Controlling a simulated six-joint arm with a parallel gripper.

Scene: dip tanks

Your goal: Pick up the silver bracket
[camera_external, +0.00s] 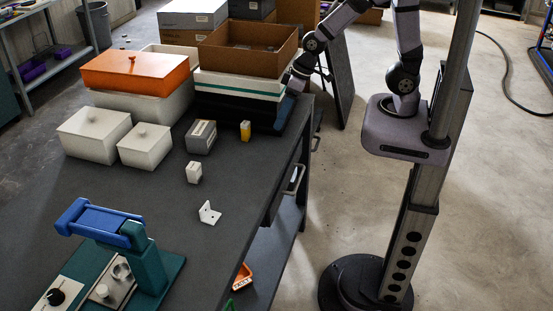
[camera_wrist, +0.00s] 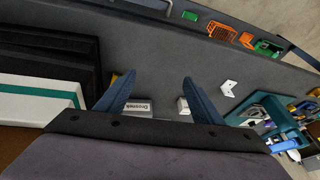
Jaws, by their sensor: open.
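The silver bracket (camera_external: 209,212) is a small L-shaped piece lying on the dark bench, right of centre near the bench's edge. In the wrist view the silver bracket (camera_wrist: 228,88) lies beyond and to the right of my fingers. My gripper (camera_wrist: 159,85) is open, with two blue fingers spread apart and nothing visibly held between them. In the external view my gripper (camera_external: 290,88) is at the far end of the bench, beside the stacked boxes and well away from the bracket.
A grey labelled box (camera_external: 201,138), a yellow item (camera_external: 245,131) and a small white block (camera_external: 194,172) stand between my gripper and the bracket. Lidded white tanks (camera_external: 95,135) and an orange-lidded tank (camera_external: 135,72) are at left. A blue-and-teal device (camera_external: 150,265) stands at the near end.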

